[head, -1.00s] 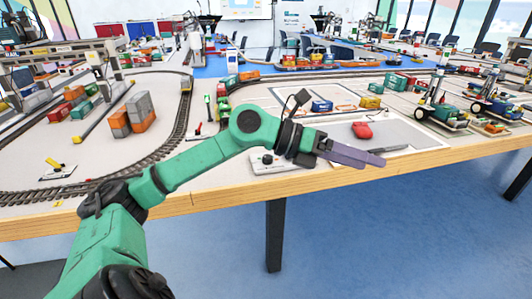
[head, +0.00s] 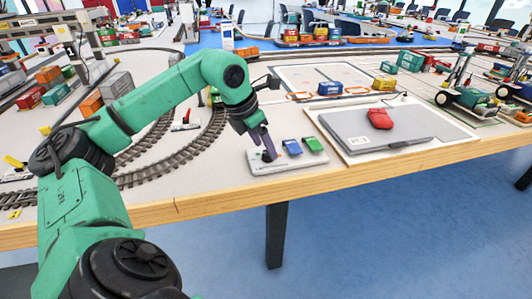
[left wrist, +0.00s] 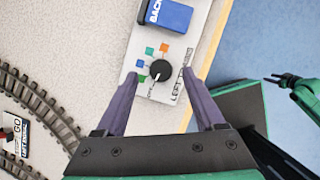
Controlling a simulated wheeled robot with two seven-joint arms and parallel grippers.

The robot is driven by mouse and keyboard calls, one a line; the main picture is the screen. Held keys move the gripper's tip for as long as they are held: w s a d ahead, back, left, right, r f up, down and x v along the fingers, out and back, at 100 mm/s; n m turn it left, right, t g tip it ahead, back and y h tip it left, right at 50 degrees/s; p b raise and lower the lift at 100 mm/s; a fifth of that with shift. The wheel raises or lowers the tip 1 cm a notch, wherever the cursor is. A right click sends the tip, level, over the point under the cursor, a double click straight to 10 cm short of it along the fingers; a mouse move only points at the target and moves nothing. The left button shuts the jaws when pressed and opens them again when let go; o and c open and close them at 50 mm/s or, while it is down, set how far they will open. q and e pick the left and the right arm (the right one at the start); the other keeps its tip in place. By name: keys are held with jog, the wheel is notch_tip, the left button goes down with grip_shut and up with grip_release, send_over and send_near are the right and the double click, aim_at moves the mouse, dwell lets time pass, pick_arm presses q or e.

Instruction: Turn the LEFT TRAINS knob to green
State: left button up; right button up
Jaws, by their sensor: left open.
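The LEFT TRAINS knob (left wrist: 160,70) is a round black knob on a pale control panel (left wrist: 187,30). In the left wrist view, orange (left wrist: 164,47), teal-green (left wrist: 149,51), blue (left wrist: 139,64) and green (left wrist: 142,78) squares lie around its upper and left side. A small pale mark shows at the knob's lower left, near the OFF lettering. My left gripper (left wrist: 154,78) is open, with a purple finger on each side of the knob, not closed on it. In the head view my left gripper (head: 262,147) points down at the panel's left end. My right gripper (left wrist: 275,80) shows small at the right.
A blue BACK button (left wrist: 168,14) and a green button (head: 313,145) share the panel. A grey plate (head: 400,141) with a red object (head: 380,118) lies to the right. Curved train track (head: 190,150) runs to the left. The wooden table edge (head: 230,197) is close in front.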

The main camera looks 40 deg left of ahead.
pick_arm(q)
jog(key=shift+x, duration=1.15)
grip_shut()
pick_arm(e)
jog(key=shift+w+r, duration=0.15)
pick_arm(q)
jog(key=shift+r+m, duration=0.1)
jog(key=shift+m, duration=0.2)
jog(key=shift+m+h+p, duration=0.35)
jog(key=shift+m+h, duration=0.05)
jog(key=shift+m, duration=0.5)
jog(key=shift+r+m, duration=0.1)
jog(key=shift+m, duration=0.2)
jog(key=m+g+h+p, duration=0.1)
jog(key=m+p, duration=0.3)
jog(key=shift+a+h, duration=0.1)
jog(key=shift+h, duration=0.3)
jog(key=shift+m+g, duration=0.3)
jog(key=shift+m, duration=0.2)
pick_arm(e)
jog(key=s+d+f, duration=0.2)
jog(key=s, duration=0.8)
jog(key=shift+f+n, duration=0.3)
jog(key=shift+s+d, duration=0.1)
